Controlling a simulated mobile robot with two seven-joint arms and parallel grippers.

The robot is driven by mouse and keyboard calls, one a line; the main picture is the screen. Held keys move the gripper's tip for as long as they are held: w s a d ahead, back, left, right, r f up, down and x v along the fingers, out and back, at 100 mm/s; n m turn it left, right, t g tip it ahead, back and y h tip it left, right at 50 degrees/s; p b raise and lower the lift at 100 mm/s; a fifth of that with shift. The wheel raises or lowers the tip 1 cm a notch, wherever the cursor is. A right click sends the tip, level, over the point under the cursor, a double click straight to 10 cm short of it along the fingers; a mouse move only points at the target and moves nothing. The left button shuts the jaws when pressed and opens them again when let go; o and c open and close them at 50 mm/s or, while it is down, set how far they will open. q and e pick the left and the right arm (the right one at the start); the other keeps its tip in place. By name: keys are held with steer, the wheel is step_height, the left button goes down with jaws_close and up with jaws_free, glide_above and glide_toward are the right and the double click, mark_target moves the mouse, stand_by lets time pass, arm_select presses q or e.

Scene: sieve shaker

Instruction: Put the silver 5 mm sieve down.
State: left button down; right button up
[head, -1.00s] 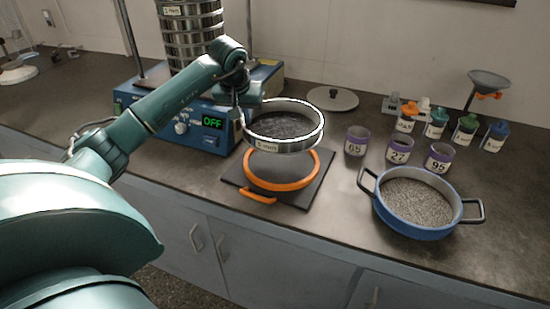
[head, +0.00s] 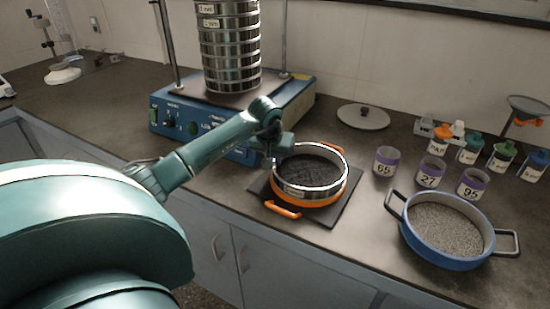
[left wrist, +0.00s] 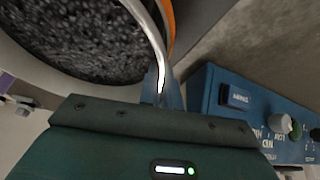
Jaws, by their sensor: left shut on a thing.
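The silver sieve (head: 312,194), with dark grains inside, sits low over the orange ring with handles (head: 284,210) on a dark square mat (head: 346,212). It looks level and seems to rest in or on the ring; I cannot tell if it is fully seated. My left gripper (head: 277,157) is shut on the sieve's rim at its left back side. In the left wrist view the fingers (left wrist: 163,92) pinch the bright rim of the sieve (left wrist: 148,28), with the orange edge just beyond it. My right gripper is not in view.
A blue shaker (head: 215,140) with a stack of sieves (head: 229,50) stands behind left. A grey lid (head: 363,117) lies behind. Purple-banded cups (head: 386,162) and a blue pan of grains (head: 445,262) stand to the right. Several small bottles (head: 503,157) are farther right.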

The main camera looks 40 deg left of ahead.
arm_select(q)
steer(key=c, duration=2.1)
jaws_free()
steer(key=shift+f, duration=0.15)
steer(key=o, duration=0.5)
